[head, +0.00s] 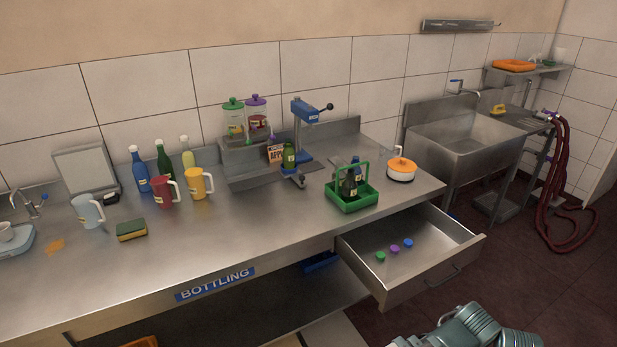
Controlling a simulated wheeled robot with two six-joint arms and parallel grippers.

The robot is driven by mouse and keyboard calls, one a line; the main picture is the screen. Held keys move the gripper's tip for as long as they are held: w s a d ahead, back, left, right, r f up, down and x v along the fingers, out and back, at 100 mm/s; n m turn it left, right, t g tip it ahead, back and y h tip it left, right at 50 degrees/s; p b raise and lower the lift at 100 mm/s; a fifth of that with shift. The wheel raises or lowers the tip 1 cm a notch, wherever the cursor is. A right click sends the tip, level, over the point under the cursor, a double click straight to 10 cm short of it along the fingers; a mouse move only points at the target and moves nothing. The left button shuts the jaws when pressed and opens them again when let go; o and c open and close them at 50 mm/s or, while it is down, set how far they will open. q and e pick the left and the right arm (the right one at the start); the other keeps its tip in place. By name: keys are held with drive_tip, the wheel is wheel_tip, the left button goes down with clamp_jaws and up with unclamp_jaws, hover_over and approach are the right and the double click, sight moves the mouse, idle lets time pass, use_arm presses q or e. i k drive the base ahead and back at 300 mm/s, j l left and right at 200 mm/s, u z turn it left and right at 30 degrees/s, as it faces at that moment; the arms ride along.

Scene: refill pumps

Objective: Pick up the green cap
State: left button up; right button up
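The green cap (380,256) lies in the open drawer (460,245) under the right part of the counter. A purple cap (394,248) and a blue cap (408,243) lie beside it in a short row, further right. All three are apart and uncovered. Part of my own arm shows at the bottom edge, right of centre, below the drawer. No gripper fingers show in the head view, and nothing of my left arm shows.
A green carrier (352,202) with dark bottles stands on the counter above the drawer. A white and orange round container (401,168) is to its right. A blue press (312,133) stands behind. The drawer sticks out over the floor, with bare room around the caps.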

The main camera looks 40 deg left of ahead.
sight(380, 256)
drive_tip(key=u, duration=1.6)
drive_tip(key=i+j+z, duration=0.25)
drive_tip(key=i+z, duration=0.25)
drive_tip(key=i+j+z, duration=0.5)
drive_tip(key=i+l, duration=0.15)
drive_tip(key=l, duration=0.2)
drive_tip(key=k+z, duration=0.05)
